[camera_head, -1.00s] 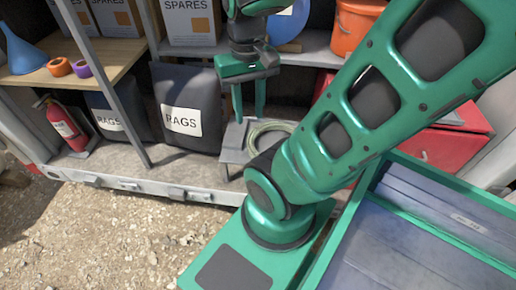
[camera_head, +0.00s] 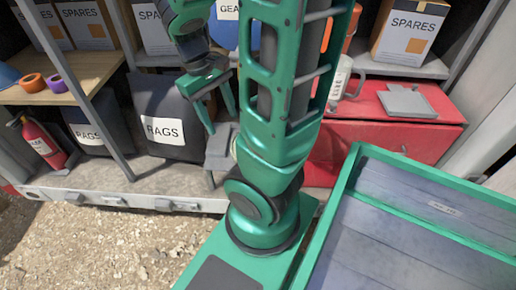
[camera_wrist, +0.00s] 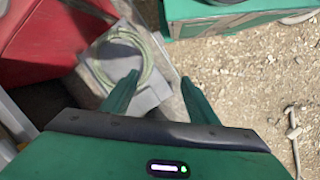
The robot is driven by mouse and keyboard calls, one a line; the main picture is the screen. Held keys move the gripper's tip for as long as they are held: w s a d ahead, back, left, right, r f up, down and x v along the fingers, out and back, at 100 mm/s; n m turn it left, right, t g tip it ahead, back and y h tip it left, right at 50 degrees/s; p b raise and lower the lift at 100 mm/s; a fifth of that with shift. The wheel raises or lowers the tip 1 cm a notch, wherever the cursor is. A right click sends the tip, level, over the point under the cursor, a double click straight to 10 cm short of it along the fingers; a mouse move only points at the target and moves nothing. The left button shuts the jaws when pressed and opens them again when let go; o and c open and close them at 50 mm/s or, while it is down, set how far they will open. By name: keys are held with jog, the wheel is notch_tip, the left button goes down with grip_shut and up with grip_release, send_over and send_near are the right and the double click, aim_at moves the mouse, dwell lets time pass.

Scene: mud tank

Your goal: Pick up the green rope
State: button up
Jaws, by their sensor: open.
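The green rope (camera_wrist: 148,68) is a pale green coil lying on a grey surface in the upper left of the wrist view. In the head view my arm hides nearly all of it. My gripper (camera_wrist: 160,80) is open and empty, with its two green fingers pointing down toward the coil's lower right side. The left fingertip appears close to the coil's lower edge in the picture, and the right one is off to the right of it. In the head view my gripper (camera_head: 223,122) hangs above the shelf, to the right of the RAGS bag.
The RAGS bag (camera_head: 168,118) stands left of my gripper. A red cabinet (camera_head: 385,125) is on the right, with a grey clipboard-like plate (camera_head: 407,101) on top. A fire extinguisher (camera_head: 42,142) is at far left. A hammer (camera_wrist: 293,135) lies on open gravel.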

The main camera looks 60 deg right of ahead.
jog(key=w+d+f+n+g+h, duration=0.1)
jog(key=w+d+f+n+h, duration=0.2)
jog(key=f, duration=0.3)
jog(key=w+d+f+n+g+h, duration=0.1)
jog(key=w+d+f+n+h, duration=0.2)
jog(key=f+n, duration=0.3)
jog(key=w+d+f+n+g+h, duration=0.2)
jog(key=w+d+f+n+h, duration=0.1)
jog(key=f, duration=0.5)
jog(key=shift+w+d+n, duration=0.8)
jog(key=shift+d+n, duration=0.2)
jog(key=shift+d, duration=0.15)
jog(key=shift+w+d+f+n+h, duration=0.3)
jog(key=shift+f+n+h, duration=0.2)
jog(key=shift+h, duration=0.1)
jog(key=shift+x, duration=5.5)
jog(key=shift+w+a, duration=0.1)
grip_shut()
